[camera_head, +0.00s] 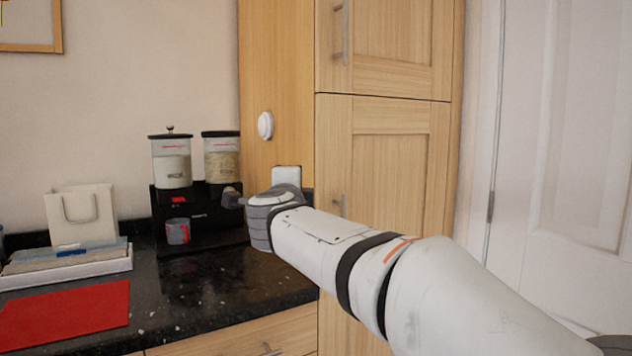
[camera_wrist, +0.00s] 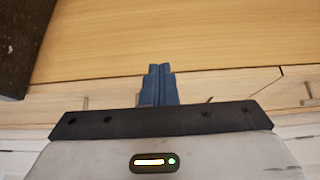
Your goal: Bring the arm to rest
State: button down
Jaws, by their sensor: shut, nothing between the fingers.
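My gripper (camera_wrist: 160,68) shows in the wrist view as two blue fingers pressed together, with nothing between them. A wooden surface (camera_wrist: 200,35) fills the view beyond the fingertips; I cannot tell how far off it is. In the head view my white and grey arm reaches from the lower right towards the middle, in front of the tall cabinet and the counter's right end. My fingers cannot be made out clearly there.
A black dispenser stand (camera_head: 200,205) with two clear containers and a grey mug (camera_head: 178,231) stands on the dark granite counter (camera_head: 215,290), left of my arm. A red mat (camera_head: 65,318), a white bag (camera_head: 82,215) and a tray (camera_head: 70,272) lie further left. A tall wooden cabinet (camera_head: 385,170) rises behind my arm.

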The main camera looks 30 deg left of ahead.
jog(key=w+d+r+n+g+y+p, duration=0.2)
jog(key=d+r+n+p, duration=0.2)
jog(key=d+n+p, duration=0.4)
jog(key=s+d+f+n+g+h+p, duration=0.1)
jog(key=d+f+n+g+p, duration=0.1)
jog(key=d, duration=0.5)
jog(key=s+d+f+n+g+p, duration=0.1)
jog(key=s+d+f+p, duration=0.15)
jog(key=d, duration=0.45)
jog(key=s+d+f+n+g+h+p, duration=0.1)
jog(key=s+d+f+g+h+p, duration=0.1)
jog(key=s+d, duration=0.5)
jog(key=s+d+f+g+h+p, duration=0.3)
jog(key=s+d, duration=0.4)
jog(key=d, duration=0.4)
jog(key=s+d+f+n+g+h+p, duration=0.1)
jog(key=s+d+f+g+h+p, duration=0.2)
jog(key=s+d+f, duration=0.3)
jog(key=s+d+g+p, duration=0.1)
jog(key=d, duration=0.2)
jog(key=shift+s+d+f+n+p, duration=0.15)
jog(key=shift+s+f+n+p, duration=0.15)
jog(key=shift+p, duration=0.05)
